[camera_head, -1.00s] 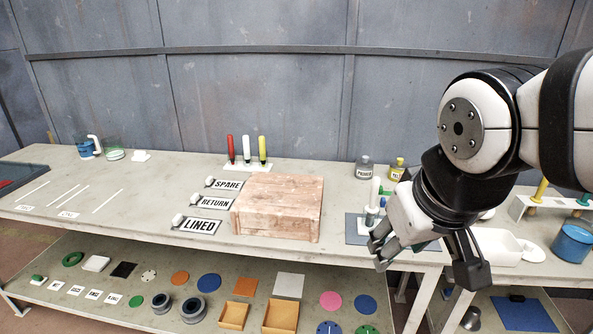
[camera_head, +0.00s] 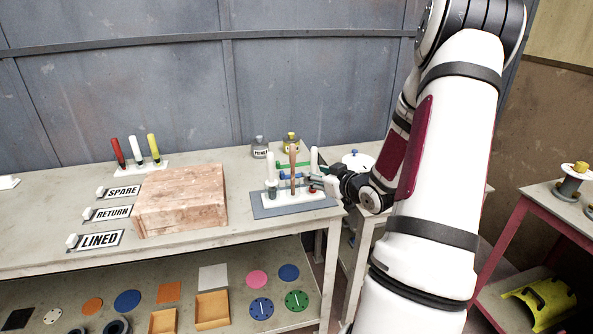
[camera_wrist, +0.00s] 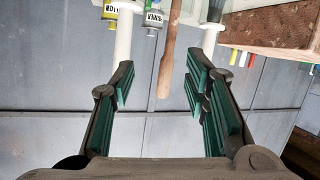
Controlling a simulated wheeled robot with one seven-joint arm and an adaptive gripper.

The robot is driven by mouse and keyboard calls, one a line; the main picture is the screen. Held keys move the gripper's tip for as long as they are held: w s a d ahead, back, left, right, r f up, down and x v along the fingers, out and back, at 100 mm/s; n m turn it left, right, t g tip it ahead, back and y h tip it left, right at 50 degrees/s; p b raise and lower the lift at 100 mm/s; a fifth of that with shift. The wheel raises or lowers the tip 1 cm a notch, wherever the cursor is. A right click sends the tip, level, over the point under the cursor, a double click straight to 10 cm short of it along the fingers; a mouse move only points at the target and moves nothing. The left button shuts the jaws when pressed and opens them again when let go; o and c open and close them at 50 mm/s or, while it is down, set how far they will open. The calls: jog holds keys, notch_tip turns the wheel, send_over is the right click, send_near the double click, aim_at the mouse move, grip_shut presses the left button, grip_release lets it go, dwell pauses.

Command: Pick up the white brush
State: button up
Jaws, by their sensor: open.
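Two white-handled tools stand upright in a white rack (camera_head: 296,199) on a grey mat. The left one (camera_head: 271,168) has a grey-green lower part; the right one (camera_head: 314,160) is close to my gripper. I cannot tell which is the white brush. A brown wooden handle (camera_head: 293,160) stands between them. My gripper (camera_head: 319,182) is open at the rack's right side. In the wrist view, the wooden handle (camera_wrist: 167,55) appears between my spread fingers (camera_wrist: 160,88). One white handle (camera_wrist: 123,38) is by the left finger and another (camera_wrist: 212,32) by the right.
A primer bottle (camera_head: 260,147) and a yellow-capped bottle (camera_head: 291,142) stand behind the rack. A pinkish wooden block (camera_head: 180,200) is to its left. Red, white and yellow tools (camera_head: 136,151) stand farther left. A lidded white pot (camera_head: 357,161) is behind my arm.

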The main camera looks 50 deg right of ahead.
aim_at(316, 160)
jog(key=s+d+m+t+h, duration=0.1)
jog(key=s+d+m+t, duration=0.15)
jog(key=s+d, duration=0.2)
jog(key=shift+t, duration=0.25)
jog(key=x, duration=0.8)
jog(key=f+x, duration=0.1)
jog(key=x, duration=0.3)
jog(key=shift+w+a, duration=0.1)
jog(key=shift+w, duration=0.3)
grip_shut()
